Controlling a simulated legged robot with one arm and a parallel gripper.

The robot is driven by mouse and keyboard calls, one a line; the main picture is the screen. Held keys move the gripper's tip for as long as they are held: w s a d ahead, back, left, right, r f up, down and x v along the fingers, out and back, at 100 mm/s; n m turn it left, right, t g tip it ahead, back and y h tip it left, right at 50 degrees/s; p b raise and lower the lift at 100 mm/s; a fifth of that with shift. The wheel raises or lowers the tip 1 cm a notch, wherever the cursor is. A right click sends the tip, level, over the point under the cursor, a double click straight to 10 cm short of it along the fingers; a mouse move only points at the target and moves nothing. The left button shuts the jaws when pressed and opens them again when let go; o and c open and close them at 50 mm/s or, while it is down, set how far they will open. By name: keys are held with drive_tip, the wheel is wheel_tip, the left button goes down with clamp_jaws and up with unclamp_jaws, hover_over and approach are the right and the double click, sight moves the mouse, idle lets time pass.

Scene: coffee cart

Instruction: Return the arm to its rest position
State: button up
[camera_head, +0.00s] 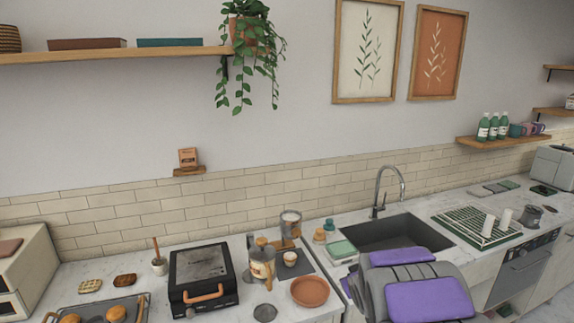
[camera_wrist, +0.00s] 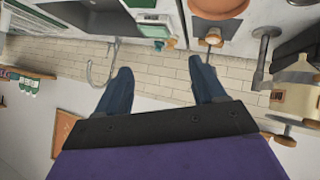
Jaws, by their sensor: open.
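My gripper (camera_wrist: 160,82) shows in the wrist view, with its two dark blue fingers spread apart and nothing between them. Tiled wall shows in the gap, and the view is upside down. In the head view my grey and purple arm (camera_head: 428,298) is folded at the lower right, in front of the sink. The fingers cannot be made out there. My arm hides part of the counter front.
The sink (camera_head: 352,233) and tap (camera_head: 378,190) stand behind my arm. A terracotta plate (camera_head: 310,291), a press pot (camera_head: 262,263) and a black grill (camera_head: 203,278) are to the left. A drying rack (camera_head: 462,226) is to the right.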

drive_tip(key=s+a+m+g+b, duration=0.1)
drive_tip(key=s+g, duration=0.3)
drive_tip(key=s, duration=1.2)
drive_tip(key=s+a+r+m+g+b, duration=0.1)
drive_tip(key=s+a+g, duration=0.2)
drive_tip(key=s, duration=1.4)
drive_tip(key=s+a+r+m+g+y+b, duration=0.1)
drive_tip(key=s+g, duration=0.4)
drive_tip(key=s, duration=1.2)
drive_tip(key=shift+s+a+r+m, duration=0.15)
drive_tip(key=shift+a+r+m, duration=0.1)
drive_tip(key=shift+a+m, duration=0.25)
drive_tip(key=shift+c, duration=0.5)
